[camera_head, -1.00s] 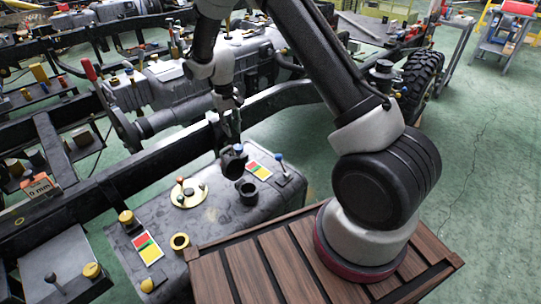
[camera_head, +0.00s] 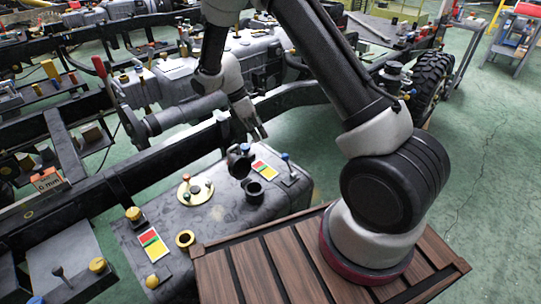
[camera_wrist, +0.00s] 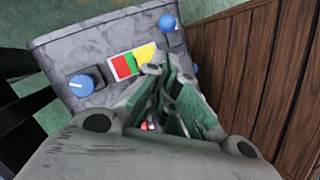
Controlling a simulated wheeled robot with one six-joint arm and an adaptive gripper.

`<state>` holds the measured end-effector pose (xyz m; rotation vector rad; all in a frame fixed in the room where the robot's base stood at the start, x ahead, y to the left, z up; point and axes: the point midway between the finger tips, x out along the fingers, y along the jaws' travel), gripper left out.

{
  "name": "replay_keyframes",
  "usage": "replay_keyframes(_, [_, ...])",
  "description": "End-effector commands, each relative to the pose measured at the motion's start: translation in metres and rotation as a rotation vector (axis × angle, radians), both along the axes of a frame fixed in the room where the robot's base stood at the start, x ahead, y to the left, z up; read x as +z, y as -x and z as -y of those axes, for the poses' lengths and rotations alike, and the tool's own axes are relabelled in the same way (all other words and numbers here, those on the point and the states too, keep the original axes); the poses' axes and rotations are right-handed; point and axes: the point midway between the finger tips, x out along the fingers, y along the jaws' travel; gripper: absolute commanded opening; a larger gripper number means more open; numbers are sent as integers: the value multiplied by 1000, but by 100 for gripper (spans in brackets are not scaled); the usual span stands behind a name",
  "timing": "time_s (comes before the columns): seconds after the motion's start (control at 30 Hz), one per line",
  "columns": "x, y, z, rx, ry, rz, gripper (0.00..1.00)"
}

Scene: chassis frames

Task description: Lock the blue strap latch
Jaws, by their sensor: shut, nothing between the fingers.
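Two blue controls stand on the grey tank (camera_head: 215,225), and I cannot tell which one is the strap latch. One is a blue ball on a short lever (camera_head: 285,157), right of a red and yellow card (camera_head: 265,169); the ball also shows at the top of the wrist view (camera_wrist: 167,22). The other is a blue knob with a pale mark (camera_wrist: 81,85), left of the card; in the head view it shows small (camera_head: 245,147). My gripper (camera_head: 257,136) is shut and empty, above the tank's far edge. In the wrist view its fingers (camera_wrist: 165,72) hide part of the tank.
A black raised cap (camera_head: 238,163) and open filler neck (camera_head: 253,190) stand near the card. A cream disc with small knobs (camera_head: 195,190) lies left. A dark chassis rail (camera_head: 160,158) runs behind the tank. A slatted wooden deck (camera_head: 270,268) is in front.

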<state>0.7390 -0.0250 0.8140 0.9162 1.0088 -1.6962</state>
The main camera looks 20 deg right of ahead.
Motion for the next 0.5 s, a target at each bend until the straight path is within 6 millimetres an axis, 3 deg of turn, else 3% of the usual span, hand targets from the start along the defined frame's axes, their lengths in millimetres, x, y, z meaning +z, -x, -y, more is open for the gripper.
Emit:
replay_keyframes(0.17, [-11,4,4,-2,2,-3,0])
replay_keyframes(0.5, [-64,22,24,-2,1,-3,0])
